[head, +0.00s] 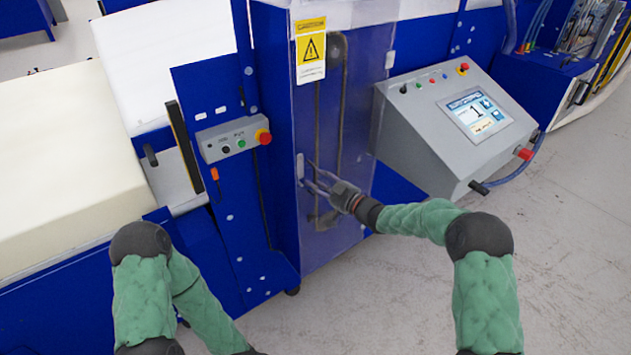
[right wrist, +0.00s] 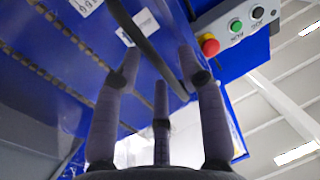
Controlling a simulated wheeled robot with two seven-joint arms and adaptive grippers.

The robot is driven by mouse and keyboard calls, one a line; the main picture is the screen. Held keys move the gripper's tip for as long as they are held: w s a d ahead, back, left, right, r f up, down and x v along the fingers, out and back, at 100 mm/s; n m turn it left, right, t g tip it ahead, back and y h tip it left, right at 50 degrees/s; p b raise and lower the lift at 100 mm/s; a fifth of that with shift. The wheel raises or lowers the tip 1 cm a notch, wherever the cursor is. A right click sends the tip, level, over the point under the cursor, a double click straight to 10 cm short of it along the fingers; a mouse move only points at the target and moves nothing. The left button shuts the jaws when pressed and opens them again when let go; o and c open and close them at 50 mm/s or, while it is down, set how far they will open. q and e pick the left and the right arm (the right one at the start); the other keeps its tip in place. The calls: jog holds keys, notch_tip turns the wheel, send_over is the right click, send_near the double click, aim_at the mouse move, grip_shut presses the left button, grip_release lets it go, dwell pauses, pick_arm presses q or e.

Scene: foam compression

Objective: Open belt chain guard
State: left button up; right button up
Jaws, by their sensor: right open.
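The belt chain guard (head: 355,120) is a clear upright panel with a yellow warning sign (head: 311,50), on the blue machine; it looks closed. A dark belt or chain loop (head: 340,100) shows through it.
A button box (head: 234,140) with a red knob is left of the guard. A grey control console (head: 455,120) with a screen stands to the right. A large cream foam block (head: 65,165) lies far left. Grey floor (head: 560,240) is open at lower right.

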jog(key=shift+w+a, duration=0.45)
jog(key=shift+a, duration=0.05)
grip_shut()
jog(key=shift+s+d, duration=0.1)
